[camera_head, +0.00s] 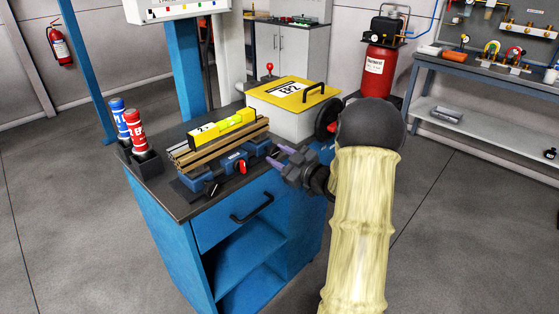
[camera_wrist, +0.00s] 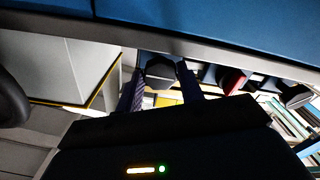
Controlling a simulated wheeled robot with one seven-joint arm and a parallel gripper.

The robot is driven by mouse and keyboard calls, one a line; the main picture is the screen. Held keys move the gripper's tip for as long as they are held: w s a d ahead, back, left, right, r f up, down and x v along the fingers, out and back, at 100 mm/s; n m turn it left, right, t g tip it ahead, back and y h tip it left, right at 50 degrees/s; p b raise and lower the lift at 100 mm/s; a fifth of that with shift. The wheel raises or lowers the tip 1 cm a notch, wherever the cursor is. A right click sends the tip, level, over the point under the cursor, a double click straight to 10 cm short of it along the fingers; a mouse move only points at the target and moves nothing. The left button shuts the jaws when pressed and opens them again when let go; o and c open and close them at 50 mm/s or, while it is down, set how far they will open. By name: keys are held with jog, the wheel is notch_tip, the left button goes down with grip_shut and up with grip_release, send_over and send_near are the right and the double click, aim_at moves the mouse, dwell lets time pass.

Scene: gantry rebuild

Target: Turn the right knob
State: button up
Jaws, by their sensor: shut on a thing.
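The right knob (camera_wrist: 160,70) is dark and sits between the two purple fingers of my gripper (camera_wrist: 161,85) in the wrist view. My gripper (camera_head: 281,156) reaches in from the right at the front edge of the bench and is shut on this knob. In the head view the fingers largely hide the knob, and its turn angle cannot be told. A red knob (camera_head: 242,166) and a black knob (camera_head: 211,187) stand further left along the same blue fixture (camera_head: 225,165).
A yellow level (camera_head: 222,128) lies on wooden strips (camera_head: 215,150) above the fixture. A grey box with a yellow lid (camera_head: 292,92) stands behind, with a dark handwheel (camera_head: 326,118) near my arm. Red and blue bottles (camera_head: 135,130) stand at the bench's left end.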

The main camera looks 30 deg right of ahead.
jog(key=o, duration=1)
jog(key=v, duration=1.7)
jog(key=shift+s+d, duration=0.1)
jog(key=shift+s, duration=0.1)
